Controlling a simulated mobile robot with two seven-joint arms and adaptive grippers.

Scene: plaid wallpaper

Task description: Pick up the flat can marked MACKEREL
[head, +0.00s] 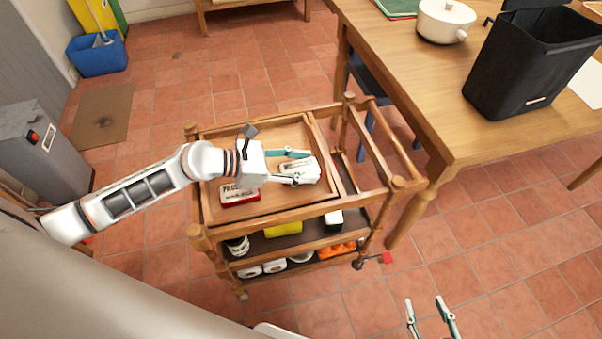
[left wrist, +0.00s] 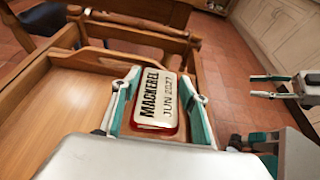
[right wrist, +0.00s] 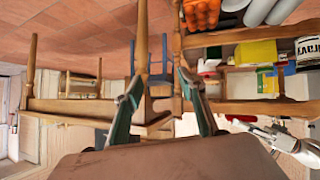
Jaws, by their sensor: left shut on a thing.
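The flat can marked MACKEREL (left wrist: 157,98) has a white top and a red lower edge, and also reads JUN 2027. In the left wrist view it sits between the two fingers of my left gripper (left wrist: 160,100), which is shut on it. In the head view the can (head: 303,172) is over the right part of the trolley's top tray (head: 262,143); I cannot tell whether it touches the tray. A similar can (head: 240,194), lettering partly hidden, lies to its left. My right gripper (head: 430,316) is open and empty, low at the bottom right.
The wooden trolley's lower shelves hold a yellow item (head: 283,229), orange items (head: 337,250) and white rolls (head: 274,267). Raised rails (head: 375,146) edge its right side. A wooden table (head: 420,80) with a black bin (head: 530,62) and a white pot (head: 444,20) stands to the right.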

